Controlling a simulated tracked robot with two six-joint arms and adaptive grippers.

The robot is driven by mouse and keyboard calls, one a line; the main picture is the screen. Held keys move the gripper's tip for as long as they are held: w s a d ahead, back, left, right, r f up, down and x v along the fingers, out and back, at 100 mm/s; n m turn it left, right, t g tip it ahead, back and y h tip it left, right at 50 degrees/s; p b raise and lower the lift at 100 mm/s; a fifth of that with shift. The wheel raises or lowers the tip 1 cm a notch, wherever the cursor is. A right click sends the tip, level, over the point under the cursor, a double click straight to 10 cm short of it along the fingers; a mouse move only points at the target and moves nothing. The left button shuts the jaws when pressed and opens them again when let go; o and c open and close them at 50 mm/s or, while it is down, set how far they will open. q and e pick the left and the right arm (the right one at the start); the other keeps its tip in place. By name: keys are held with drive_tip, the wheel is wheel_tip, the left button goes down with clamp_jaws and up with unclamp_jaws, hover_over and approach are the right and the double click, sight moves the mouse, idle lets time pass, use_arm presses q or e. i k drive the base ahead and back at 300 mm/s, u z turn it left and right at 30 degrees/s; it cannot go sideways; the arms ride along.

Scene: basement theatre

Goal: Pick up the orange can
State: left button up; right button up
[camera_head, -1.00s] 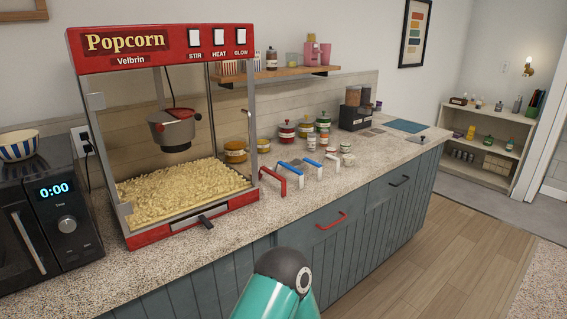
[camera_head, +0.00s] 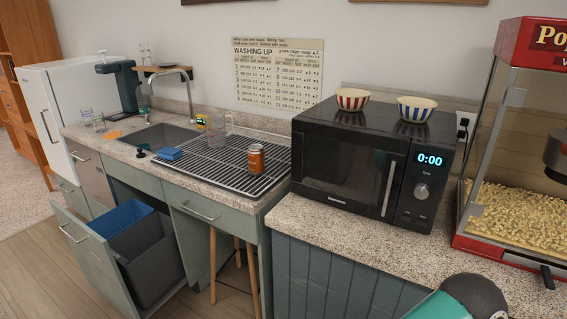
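An orange can (camera_head: 256,159) stands upright on the dark drying rack (camera_head: 226,178), to the left of the microwave, in the head view. It has a light metal top. A teal and dark grey part of my own arm shows at the bottom right edge of the head view, well away from the can. Neither of my grippers shows in this view.
A black microwave (camera_head: 345,160) with two striped bowls stands right of the rack. A sink (camera_head: 165,137), blue sponge (camera_head: 169,154) and clear jug (camera_head: 218,124) lie to the left. Below, a bin drawer (camera_head: 100,250) stands open. The popcorn machine (camera_head: 520,160) is far right.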

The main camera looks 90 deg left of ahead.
sight(255, 151)
drive_tip(key=u, duration=0.25)
drive_tip(key=i, duration=0.3)
drive_tip(key=u, duration=2.4)
drive_tip(key=i, duration=0.15)
drive_tip(key=u, duration=0.9)
drive_tip(key=k, duration=0.6)
drive_tip(key=u, duration=0.45)
drive_tip(key=i, duration=1.6)
drive_tip(key=z, duration=0.5)
